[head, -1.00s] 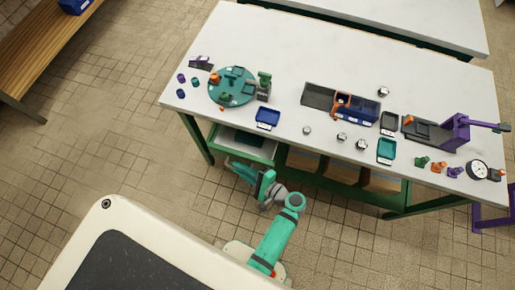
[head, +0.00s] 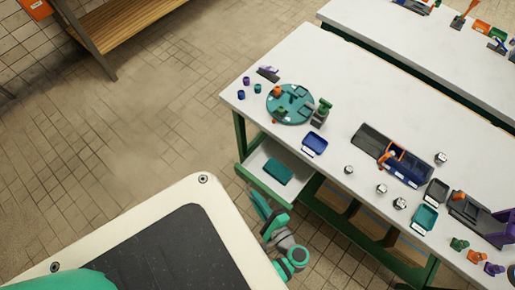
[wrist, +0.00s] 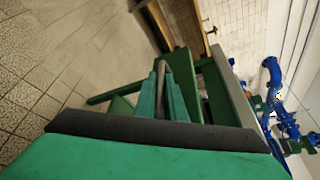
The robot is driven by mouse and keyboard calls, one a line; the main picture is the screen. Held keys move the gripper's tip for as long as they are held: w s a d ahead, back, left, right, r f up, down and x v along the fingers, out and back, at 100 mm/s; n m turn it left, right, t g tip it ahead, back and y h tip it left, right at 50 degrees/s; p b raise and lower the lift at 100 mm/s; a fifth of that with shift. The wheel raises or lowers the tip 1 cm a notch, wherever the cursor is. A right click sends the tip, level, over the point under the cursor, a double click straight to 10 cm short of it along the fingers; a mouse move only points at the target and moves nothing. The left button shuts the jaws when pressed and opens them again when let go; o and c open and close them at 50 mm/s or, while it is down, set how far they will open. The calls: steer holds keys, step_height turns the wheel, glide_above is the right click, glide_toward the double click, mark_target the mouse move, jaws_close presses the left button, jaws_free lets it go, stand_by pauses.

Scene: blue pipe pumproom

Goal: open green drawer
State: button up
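The green drawer (head: 263,186) hangs out from under the left end of the white-topped workbench. It is open, its pale inside showing with a teal box (head: 278,171) in it. My gripper (head: 258,200) is at the outer side of the drawer front. In the wrist view, my gripper's two teal fingers (wrist: 165,96) lie close on either side of a dark grey bar (wrist: 163,78), which looks like the drawer's handle. The exact contact is partly hidden in the head view.
The workbench top (head: 330,105) carries a round teal tray (head: 290,104), a blue tray (head: 314,144) and several small parts. A wooden bench (head: 130,25) is at the upper left. The tiled floor (head: 130,130) left of the workbench is clear.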

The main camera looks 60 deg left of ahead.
steer(key=shift+o, duration=0.4)
steer(key=v, duration=1)
steer(key=shift+d, duration=0.45)
